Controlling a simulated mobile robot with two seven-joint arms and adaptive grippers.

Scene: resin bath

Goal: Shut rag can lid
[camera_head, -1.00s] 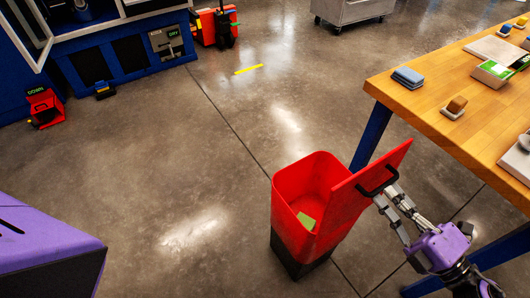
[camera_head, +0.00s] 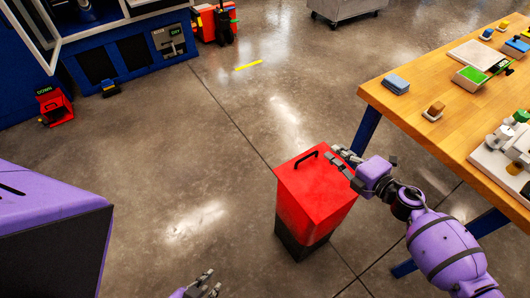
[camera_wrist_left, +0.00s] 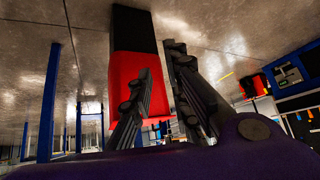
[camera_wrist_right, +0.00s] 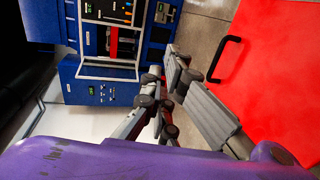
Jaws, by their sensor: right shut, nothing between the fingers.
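The red rag can (camera_head: 305,222) stands upright on the floor, its lower part black. Its red lid (camera_head: 318,180) lies down over the top, and the black handle (camera_head: 304,161) is on its far-left side. No gap between lid and rim can be made out; the can's inside is hidden. My right gripper (camera_head: 340,162) is shut and empty at the lid's right edge; contact cannot be told. In the right wrist view the lid (camera_wrist_right: 275,75) and handle (camera_wrist_right: 228,55) are beside the fingers. My left gripper (camera_head: 208,284) is open, low in front of the can (camera_wrist_left: 125,75).
A wooden workbench (camera_head: 410,110) with blue legs stands to the right, carrying blocks and trays. A blue machine (camera_head: 130,60) and a red pedal (camera_head: 54,106) are at the back left. The floor left of the can is clear.

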